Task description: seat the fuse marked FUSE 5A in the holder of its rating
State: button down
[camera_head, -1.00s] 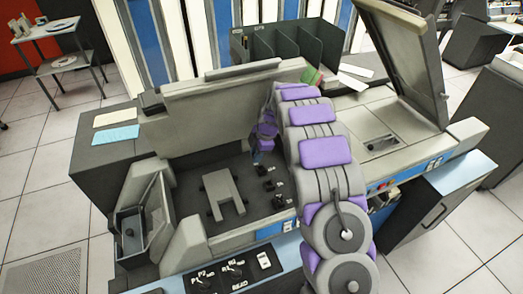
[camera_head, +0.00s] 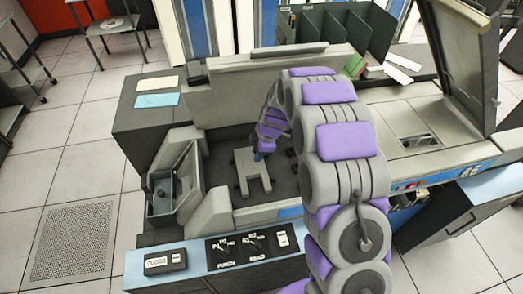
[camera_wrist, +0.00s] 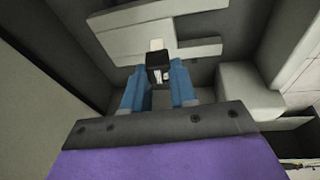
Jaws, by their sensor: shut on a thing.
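In the wrist view my gripper (camera_wrist: 158,82) has its blue fingers closed on a small dark block with a pale end, which I take as the fuse (camera_wrist: 158,62). Small pale marks show on its face, too small to read. In the head view my gripper (camera_head: 259,155) hangs over the upper right part of a grey H-shaped plate in the machine's recess. The fuse cannot be made out there. A dark fuse holder (camera_head: 291,152) shows partly beside my arm, right of the gripper. My arm hides the other holders, and no rating can be read.
The grey H-shaped plate (camera_head: 252,174) lies on the dark recess floor, with machine walls around it. An open grey bin (camera_head: 165,190) is at the left. A switch panel (camera_head: 240,245) runs along the front. A raised lid (camera_head: 455,65) stands at the right.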

jog(key=w+d+g+b, duration=0.1)
jog(key=w+d, duration=0.1)
jog(key=d, duration=1.3)
jog(key=shift+d+r+g+h+b, duration=0.3)
jog(key=shift+r, duration=0.1)
jog(key=shift+w+f, duration=0.1)
jog(key=shift+f, duration=0.2)
jog(key=shift+d+x, duration=0.25)
jog(key=shift+x, duration=0.85)
jog(key=shift+d+x, duration=0.2)
jog(key=shift+x, duration=0.9)
jog(key=shift+w+f+b, duration=0.1)
jog(key=shift+f+b, duration=0.85)
jog(key=shift+f, duration=0.5)
jog(key=c, duration=0.8)
grip_release()
